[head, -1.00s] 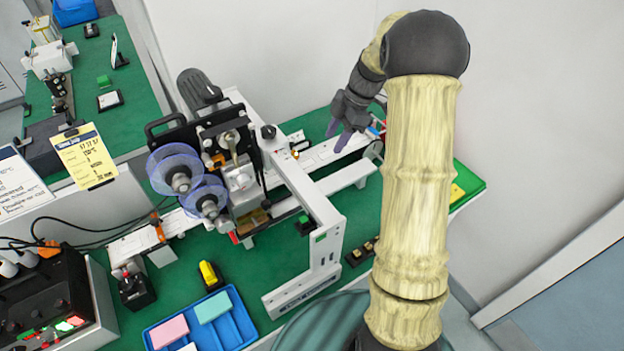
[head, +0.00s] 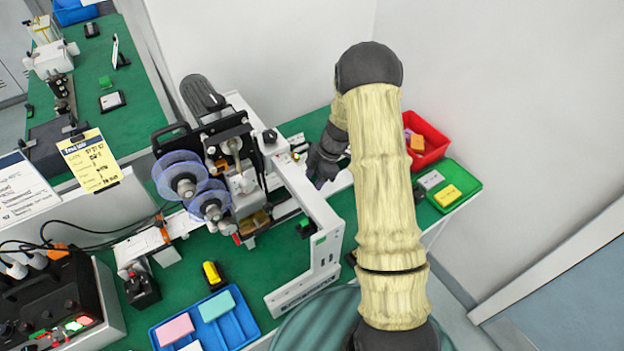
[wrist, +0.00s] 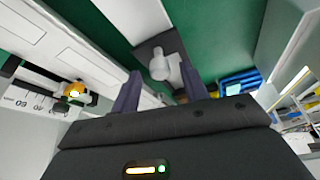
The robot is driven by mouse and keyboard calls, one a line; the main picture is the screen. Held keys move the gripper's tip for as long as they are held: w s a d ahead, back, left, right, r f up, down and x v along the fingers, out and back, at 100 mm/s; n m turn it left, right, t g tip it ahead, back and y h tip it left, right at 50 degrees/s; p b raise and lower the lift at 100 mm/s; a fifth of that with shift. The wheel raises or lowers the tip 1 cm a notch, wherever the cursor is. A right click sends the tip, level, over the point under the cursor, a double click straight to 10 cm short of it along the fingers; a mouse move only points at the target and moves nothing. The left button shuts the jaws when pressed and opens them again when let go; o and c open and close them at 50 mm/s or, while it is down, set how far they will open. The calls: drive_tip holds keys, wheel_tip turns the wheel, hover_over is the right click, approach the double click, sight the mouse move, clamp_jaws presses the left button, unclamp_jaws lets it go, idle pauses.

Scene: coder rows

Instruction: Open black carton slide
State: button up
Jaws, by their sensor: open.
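My gripper (head: 320,172) hangs at the right end of the coder machine (head: 232,165), beside its white rail; my arm hides part of this spot. In the wrist view, my gripper (wrist: 160,72) is open, with its two purple-grey fingers apart. A dark block with a pale grey knob (wrist: 160,62) shows between and beyond the fingertips. It looks like the black slide, but I cannot be sure. I cannot tell whether the fingers touch the knob. Nothing is visibly held.
The machine's white frame (head: 322,225) stands left of my arm. A red bin (head: 432,140) and a green tray (head: 470,190) lie to the right. A blue tray (head: 240,315) with pastel blocks is at the front. A yellow-black item (head: 213,275) sits behind it.

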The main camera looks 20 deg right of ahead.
drive_tip(key=shift+a+f, duration=0.1)
drive_tip(key=shift+f, duration=0.15)
clamp_jaws()
drive_tip(key=w+d+b, duration=0.2)
drive_tip(key=d, duration=0.3)
drive_tip(key=w+d+b, duration=0.1)
drive_tip(key=d, duration=0.5)
drive_tip(key=w+d+b, duration=0.2)
drive_tip(key=d, duration=0.4)
drive_tip(key=shift+w+b, duration=0.3)
drive_tip(key=shift+b, duration=0.05)
